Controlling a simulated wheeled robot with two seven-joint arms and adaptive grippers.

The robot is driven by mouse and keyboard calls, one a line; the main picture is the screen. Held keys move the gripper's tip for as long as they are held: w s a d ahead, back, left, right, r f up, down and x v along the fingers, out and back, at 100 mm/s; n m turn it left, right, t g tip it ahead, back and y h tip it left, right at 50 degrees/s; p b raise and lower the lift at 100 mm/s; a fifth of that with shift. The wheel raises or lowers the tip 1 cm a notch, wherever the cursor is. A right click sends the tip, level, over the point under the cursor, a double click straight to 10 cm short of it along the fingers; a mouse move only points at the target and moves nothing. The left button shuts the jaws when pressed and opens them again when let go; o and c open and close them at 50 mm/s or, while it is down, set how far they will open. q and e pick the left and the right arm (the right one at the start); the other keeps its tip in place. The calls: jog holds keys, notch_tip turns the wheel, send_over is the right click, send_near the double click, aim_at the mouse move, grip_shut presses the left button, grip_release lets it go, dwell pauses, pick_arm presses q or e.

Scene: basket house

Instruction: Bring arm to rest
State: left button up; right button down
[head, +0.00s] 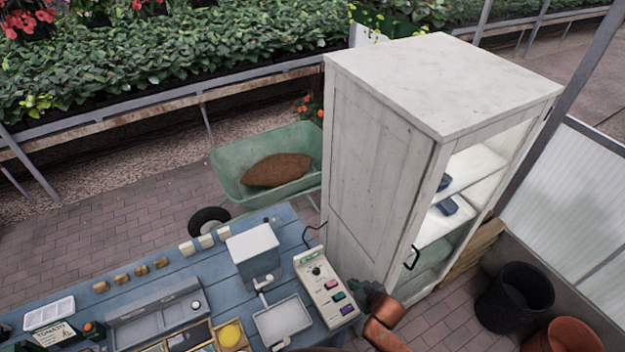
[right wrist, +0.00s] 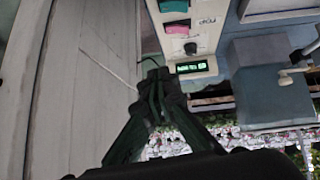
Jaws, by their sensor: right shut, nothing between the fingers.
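My right gripper (head: 371,292) shows at the bottom of the head view, dark, on an orange-brown arm link. It is beside the right edge of the blue table and in front of the white cabinet (head: 380,165). In the right wrist view the gripper (right wrist: 156,75) has its dark fingers together with nothing between them. A control panel (right wrist: 190,45) with a lit green display lies just beyond the fingertips in that view. I cannot tell whether they touch. My left gripper is not in view.
The blue table (head: 150,255) holds the control panel (head: 310,270), a grey box device (head: 253,248), a tray and small blocks. The cabinet's shelves hold blue items (head: 446,206). A green wheelbarrow (head: 235,165) stands behind. Black (head: 512,300) and terracotta (head: 575,335) pots stand at the right.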

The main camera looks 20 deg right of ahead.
jog(key=s+d+r+m+g+h, duration=0.1)
jog(key=s+r+g, duration=0.2)
jog(key=s, duration=0.8)
jog(key=s+d+r+m+g, duration=0.1)
jog(key=s+r+g, duration=0.15)
jog(key=s, duration=0.85)
notch_tip(320, 180, down, 41)
jog(key=a+g+b, duration=0.1)
jog(key=b, duration=1)
jog(key=s+f+g+b, duration=0.1)
jog(key=s+f+b, duration=0.3)
jog(key=s+f, duration=0.6)
jog(key=s+f+n+b, duration=0.1)
jog(key=s+f+b, duration=0.4)
jog(key=s+f, duration=0.5)
notch_tip(320, 180, down, 8)
jog(key=shift+s+a+r+g, duration=0.15)
jog(key=shift+s+r+g, duration=0.1)
jog(key=shift+s+g, duration=0.1)
